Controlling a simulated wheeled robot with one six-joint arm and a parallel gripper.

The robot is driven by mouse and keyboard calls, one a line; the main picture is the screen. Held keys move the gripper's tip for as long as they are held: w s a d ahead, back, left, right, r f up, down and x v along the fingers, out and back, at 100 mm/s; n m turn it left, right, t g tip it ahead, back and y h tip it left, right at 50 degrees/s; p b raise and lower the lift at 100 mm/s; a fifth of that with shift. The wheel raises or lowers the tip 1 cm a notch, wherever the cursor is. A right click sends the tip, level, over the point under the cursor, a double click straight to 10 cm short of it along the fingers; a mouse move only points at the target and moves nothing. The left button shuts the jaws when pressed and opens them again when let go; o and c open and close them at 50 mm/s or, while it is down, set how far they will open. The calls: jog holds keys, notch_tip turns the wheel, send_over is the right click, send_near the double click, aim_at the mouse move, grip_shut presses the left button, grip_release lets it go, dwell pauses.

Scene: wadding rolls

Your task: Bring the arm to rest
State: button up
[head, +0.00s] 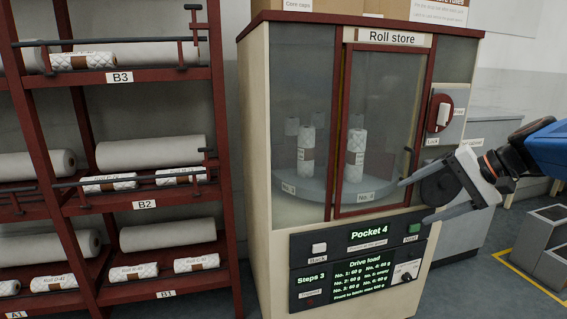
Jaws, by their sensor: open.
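My gripper (412,201) is at the right of the head view, its two grey fingers spread apart with nothing between them. It is on the end of my blue arm and points left, in front of the right side of the cabinet labelled "Roll store" (286,24). Whether the fingers touch the cabinet I cannot tell. The cabinet's framed glass door (383,120) looks closed. White rolls with brown bands, one at the left (306,150) and one behind the door (355,154), stand upright on a round shelf inside.
A dark red rack (226,180) with wadding rolls on several shelves stands at the left. The cabinet's lower panel (300,249) reads "Pocket 4" and "Steps 3". A red plate with a white switch (443,114) is above my gripper. Grey bins (545,240) stand on the floor at the right.

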jog(key=s+a+f+n+h, duration=0.2)
jog(key=s+f+n+h, duration=0.1)
jog(key=s+f, duration=0.5)
jog(key=s+a+f+n+g+h, duration=0.1)
jog(key=s+f+n+h, duration=0.3)
jog(key=s+f, duration=0.4)
jog(key=s+a, duration=0.1)
jog(key=s, duration=0.4)
jog(key=shift+s+a+f+h, duration=0.15)
jog(key=shift+a+f+h, duration=0.15)
jog(key=shift+a+f, duration=0.1)
